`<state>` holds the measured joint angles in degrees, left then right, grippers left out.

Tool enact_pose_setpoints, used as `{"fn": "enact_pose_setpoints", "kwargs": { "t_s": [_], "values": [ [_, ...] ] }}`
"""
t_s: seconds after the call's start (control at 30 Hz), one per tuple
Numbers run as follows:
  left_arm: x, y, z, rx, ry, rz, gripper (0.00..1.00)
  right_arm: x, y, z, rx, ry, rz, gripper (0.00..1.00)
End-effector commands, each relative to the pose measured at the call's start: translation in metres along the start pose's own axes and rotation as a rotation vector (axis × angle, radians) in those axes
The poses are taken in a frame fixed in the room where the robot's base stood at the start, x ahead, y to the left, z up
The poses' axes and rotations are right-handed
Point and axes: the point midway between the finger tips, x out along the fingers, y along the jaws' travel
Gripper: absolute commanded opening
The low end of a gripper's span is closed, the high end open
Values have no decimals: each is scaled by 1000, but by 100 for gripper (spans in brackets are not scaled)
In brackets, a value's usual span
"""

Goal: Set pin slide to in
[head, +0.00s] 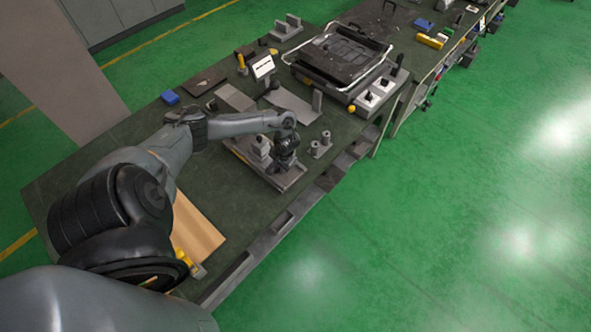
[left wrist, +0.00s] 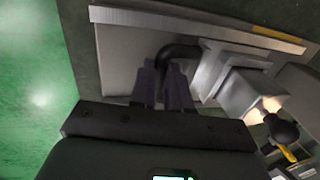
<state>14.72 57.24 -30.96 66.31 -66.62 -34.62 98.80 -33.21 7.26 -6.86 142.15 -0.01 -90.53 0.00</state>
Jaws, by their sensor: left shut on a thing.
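My left gripper (head: 284,164) is low over a grey metal fixture (head: 291,181) near the table's front edge. In the left wrist view its two fingers (left wrist: 163,75) are closed about the end of a dark bent handle (left wrist: 182,51). The handle runs from between the fingertips toward a light grey slide block (left wrist: 228,58) on the fixture's flat plate. The fingers hide the gripped end of the handle. I cannot tell the pin's position from these views. My right gripper is in neither view.
A grey block with a black ball knob (left wrist: 282,131) stands close to the right of the fingers. Two small grey cylinders (head: 321,144) stand right of the fixture. A black tray with a metal frame (head: 338,58) lies farther back. Green floor is clear beyond the front edge.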

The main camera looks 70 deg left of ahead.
Motion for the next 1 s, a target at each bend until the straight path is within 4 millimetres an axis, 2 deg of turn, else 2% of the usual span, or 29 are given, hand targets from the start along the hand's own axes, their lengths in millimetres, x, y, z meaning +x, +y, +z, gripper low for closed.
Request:
{"fn": "enact_pose_setpoints", "kwargs": {
  "t_s": [0.1,0.33,0.5,0.8,0.83,0.97,1.0],
  "values": [
    [5,-23,2,-3,-2,-4,0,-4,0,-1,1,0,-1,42],
    [12,-57,1,-1,0,-2,0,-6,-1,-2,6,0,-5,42],
    [14,-66,0,1,2,-2,0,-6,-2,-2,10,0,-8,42],
    [15,-68,0,0,2,-5,0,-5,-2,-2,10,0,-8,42],
    [15,-68,0,0,2,-6,21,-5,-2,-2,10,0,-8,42],
    [14,-68,0,0,2,-4,41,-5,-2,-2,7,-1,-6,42],
    [14,-68,0,0,2,-4,42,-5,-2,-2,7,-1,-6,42]
  ]
}}
